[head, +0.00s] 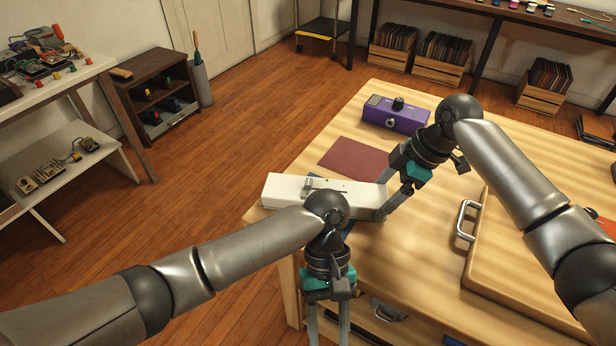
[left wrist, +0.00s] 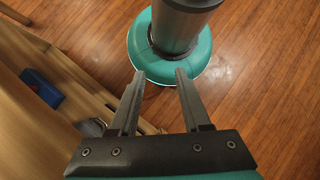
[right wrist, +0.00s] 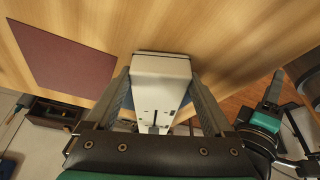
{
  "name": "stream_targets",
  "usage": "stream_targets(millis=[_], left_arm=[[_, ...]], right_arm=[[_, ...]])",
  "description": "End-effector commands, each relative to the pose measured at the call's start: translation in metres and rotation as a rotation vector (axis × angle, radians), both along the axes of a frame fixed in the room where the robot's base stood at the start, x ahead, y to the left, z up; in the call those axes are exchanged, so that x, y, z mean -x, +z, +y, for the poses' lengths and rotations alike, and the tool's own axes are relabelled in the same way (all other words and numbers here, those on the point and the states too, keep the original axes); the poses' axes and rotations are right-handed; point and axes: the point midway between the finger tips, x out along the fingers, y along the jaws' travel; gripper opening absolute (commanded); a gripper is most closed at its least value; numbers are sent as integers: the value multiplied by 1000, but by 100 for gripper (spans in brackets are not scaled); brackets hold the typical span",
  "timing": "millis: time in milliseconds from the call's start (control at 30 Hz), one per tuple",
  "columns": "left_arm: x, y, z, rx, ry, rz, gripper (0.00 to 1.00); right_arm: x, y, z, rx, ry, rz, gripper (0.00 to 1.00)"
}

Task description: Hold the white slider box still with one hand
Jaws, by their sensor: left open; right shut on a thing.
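The white slider box (head: 290,190) lies on the wooden table near its left edge, with a small slider on its top. My right gripper (head: 383,214) is shut on the right end of the box. In the right wrist view the white slider box (right wrist: 160,88) sits between the two fingers of my right gripper (right wrist: 160,85). My left gripper (head: 328,335) is open and points down in front of the table's near edge. The left wrist view shows the fingers of my left gripper (left wrist: 158,78) apart with nothing between them.
A dark red mat (head: 354,159) lies behind the box. A purple box with a black knob (head: 396,114) stands farther back. A wooden board or case with a metal handle (head: 467,220) takes up the table's right side. Shelves (head: 155,88) stand at the left.

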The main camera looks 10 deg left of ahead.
Motion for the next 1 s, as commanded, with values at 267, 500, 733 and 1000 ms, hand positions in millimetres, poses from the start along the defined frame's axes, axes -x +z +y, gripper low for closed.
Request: stream_targets(millis=[267,500,733,1000], left_arm=[[-114,98,40,-30,-197,-506,48],[-181,187,63,-61,-332,-906,48],[-199,214,70,-84,-372,-1026,48],[-215,172,71,-87,-373,-1021,48]], right_arm=[[0,0,0,-1,0,-1,20],[0,0,0,-1,0,-1,20],[0,0,0,-1,0,-1,20],[0,0,0,-1,1,0,20]])
